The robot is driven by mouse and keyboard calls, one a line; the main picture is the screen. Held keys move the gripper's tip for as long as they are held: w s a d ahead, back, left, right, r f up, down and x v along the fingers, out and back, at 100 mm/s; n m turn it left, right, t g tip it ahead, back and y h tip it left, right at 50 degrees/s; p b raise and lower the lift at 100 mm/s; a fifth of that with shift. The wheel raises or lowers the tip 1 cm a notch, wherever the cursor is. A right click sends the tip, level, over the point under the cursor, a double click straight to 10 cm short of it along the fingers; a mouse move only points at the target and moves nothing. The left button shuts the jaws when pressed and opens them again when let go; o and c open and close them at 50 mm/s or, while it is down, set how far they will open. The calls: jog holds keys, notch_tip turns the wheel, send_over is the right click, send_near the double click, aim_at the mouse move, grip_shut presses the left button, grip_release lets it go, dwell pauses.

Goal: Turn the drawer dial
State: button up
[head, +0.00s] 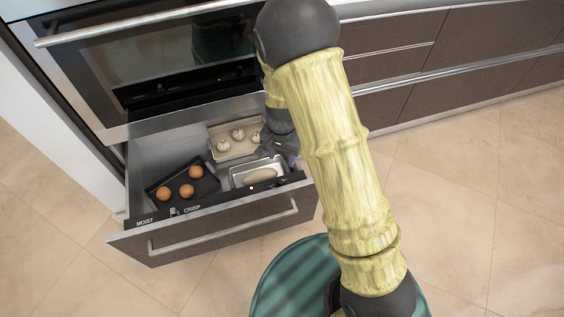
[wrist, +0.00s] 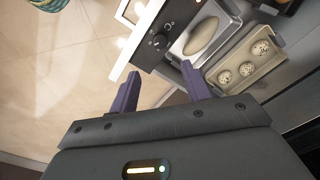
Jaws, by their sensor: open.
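The drawer (head: 200,226) under the oven is pulled open, with a dark front and a long metal handle. The dial (wrist: 158,41) is a small black round knob on the black strip along the drawer front's top edge, in the wrist view. My gripper (wrist: 161,69) is open and empty, its two purple fingers apart. The dial lies just beyond the fingertips in the picture, roughly in line with the gap; I see no contact.
In the drawer are a dark tray (head: 153,191) with brown eggs, a beige tray (head: 211,130) with speckled eggs, and a metal tray (head: 233,180) with a pale oblong item. A slider (head: 173,211) sits between MOIST and CRISP labels. Floor in front is open.

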notch_tip(320, 180, up, 5)
jog(key=shift+r+p, duration=0.15)
jog(key=shift+p, duration=0.4)
jog(key=s+d+r+n+t, duration=0.3)
jog(key=s+d+r+n, duration=0.2)
jog(key=s+d+r, duration=0.8)
notch_tip(320, 180, up, 26)
jog(key=w+p, duration=0.1)
jog(key=p, duration=2.6)
jog(key=shift+w+d, duration=0.15)
jog(key=shift+d, duration=0.05)
jog(key=shift+w+f, duration=0.1)
